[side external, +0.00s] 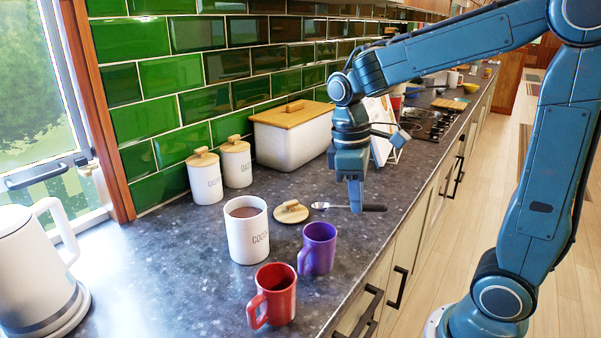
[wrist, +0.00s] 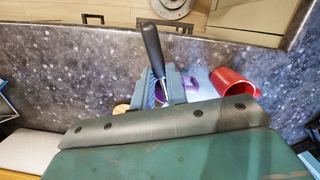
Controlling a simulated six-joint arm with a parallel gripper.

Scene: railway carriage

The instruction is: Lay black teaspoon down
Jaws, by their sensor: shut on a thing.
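The black teaspoon has a black handle (side external: 372,208) and a shiny metal bowl (side external: 320,206). My gripper (side external: 356,205) points straight down and is shut on the teaspoon near the middle of its length. The spoon is held roughly level, low over the dark speckled counter (side external: 400,190); I cannot tell whether it touches. In the wrist view the black handle (wrist: 152,48) sticks out past my gripper (wrist: 163,84), towards the counter's front edge. The spoon's bowl is hidden there by my gripper.
A round wooden lid (side external: 291,211) lies left of the spoon. An open white cocoa canister (side external: 247,230), a purple mug (side external: 318,248) and a red mug (side external: 273,294) stand nearer. A white bin with a wooden lid (side external: 292,135) stands behind. Bare counter lies right of the spoon.

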